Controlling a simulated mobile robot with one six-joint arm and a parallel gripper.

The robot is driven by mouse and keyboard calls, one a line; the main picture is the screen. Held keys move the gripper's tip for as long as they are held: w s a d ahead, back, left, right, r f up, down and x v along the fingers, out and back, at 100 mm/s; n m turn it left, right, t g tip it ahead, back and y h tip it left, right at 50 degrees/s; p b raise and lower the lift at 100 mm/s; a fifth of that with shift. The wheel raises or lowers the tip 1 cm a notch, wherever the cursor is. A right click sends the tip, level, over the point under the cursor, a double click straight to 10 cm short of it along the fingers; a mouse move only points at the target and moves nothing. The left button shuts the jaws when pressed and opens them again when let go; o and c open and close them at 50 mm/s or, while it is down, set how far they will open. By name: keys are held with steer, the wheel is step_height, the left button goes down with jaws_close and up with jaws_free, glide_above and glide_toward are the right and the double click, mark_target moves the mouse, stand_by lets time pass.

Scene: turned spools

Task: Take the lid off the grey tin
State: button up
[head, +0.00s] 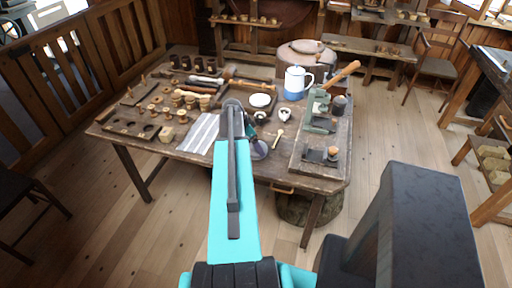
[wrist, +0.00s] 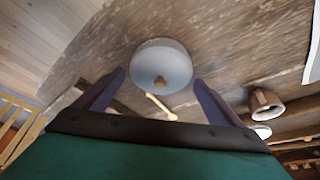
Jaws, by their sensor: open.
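The grey tin, with a round grey lid and a small brown knob, shows in the wrist view (wrist: 160,58). In the head view a grey round piece of it (head: 260,150) shows near the table's front edge, partly hidden by my arm. My gripper is open and empty in the wrist view (wrist: 158,77). Its two dark fingers are spread wide, one to each side of the tin in the picture, and the lid shows between and beyond the tips. I cannot tell their height above it. In the head view my arm hides most of the gripper.
A small pale wooden tool (head: 277,140) lies right of the tin. Several spools and tools fill the table's left.

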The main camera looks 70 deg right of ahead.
stand_by(0.4)
steer(key=shift+a, duration=0.1)
steer(key=c, duration=1.3)
steer(key=shift+c, duration=0.8)
steer(key=shift+a, duration=0.1)
